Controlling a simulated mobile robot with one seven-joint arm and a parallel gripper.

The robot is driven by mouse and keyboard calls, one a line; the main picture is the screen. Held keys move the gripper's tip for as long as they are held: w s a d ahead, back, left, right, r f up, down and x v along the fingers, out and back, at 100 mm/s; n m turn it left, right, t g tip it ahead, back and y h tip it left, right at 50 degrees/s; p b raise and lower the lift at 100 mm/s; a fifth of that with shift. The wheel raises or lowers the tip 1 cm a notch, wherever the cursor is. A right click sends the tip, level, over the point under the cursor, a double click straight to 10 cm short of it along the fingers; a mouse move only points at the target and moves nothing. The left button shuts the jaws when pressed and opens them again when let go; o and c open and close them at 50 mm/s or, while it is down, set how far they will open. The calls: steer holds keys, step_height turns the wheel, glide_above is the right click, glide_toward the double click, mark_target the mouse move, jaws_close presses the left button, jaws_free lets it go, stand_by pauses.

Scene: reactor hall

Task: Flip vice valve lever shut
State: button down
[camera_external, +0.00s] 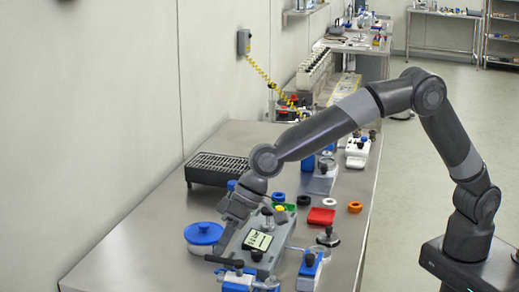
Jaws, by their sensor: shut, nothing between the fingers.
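A blue-and-white vice-like fixture (238,284) stands at the near edge of the bench, with a dark bar-shaped lever (223,261) on top. A second blue-and-white fixture (309,268) with a black knob stands to its right. Which of them is the vice valve is not clear, and the lever's exact setting is too small to tell. My gripper (232,212) is shut and empty. It points down between the blue round pot (204,234) and the grey device with a display (257,241), above and behind the dark lever. Its fingertips are hard to make out against the grey device.
A black slotted rack (217,168) stands behind my gripper near the wall. A red tray (321,216), an orange ring (355,207) and a black-knobbed stand (328,237) lie to the right. More fixtures stand farther back. The bench's front left is clear.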

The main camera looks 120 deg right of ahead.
mark_target(214, 259)
steer(key=shift+w+n+y, duration=0.3)
steer(key=shift+n+y, duration=0.1)
steer(key=shift+n, duration=0.3)
steer(key=n+y, duration=0.1)
steer(key=w+n+g+y, duration=0.1)
steer(key=n, duration=0.1)
steer(key=shift+w+a+n, duration=0.3)
steer(key=shift+a, duration=0.1)
steer(key=a+n+g+y, duration=0.1)
steer(key=n, duration=0.2)
steer(key=w+a+n+g+y, duration=0.1)
steer(key=n, duration=0.2)
steer(key=w+a+n+g+y, duration=0.1)
steer(key=n+g, duration=0.1)
steer(key=shift+w+a+n, duration=0.15)
steer(key=shift+a+n, duration=0.25)
steer(key=shift+a, duration=1.15)
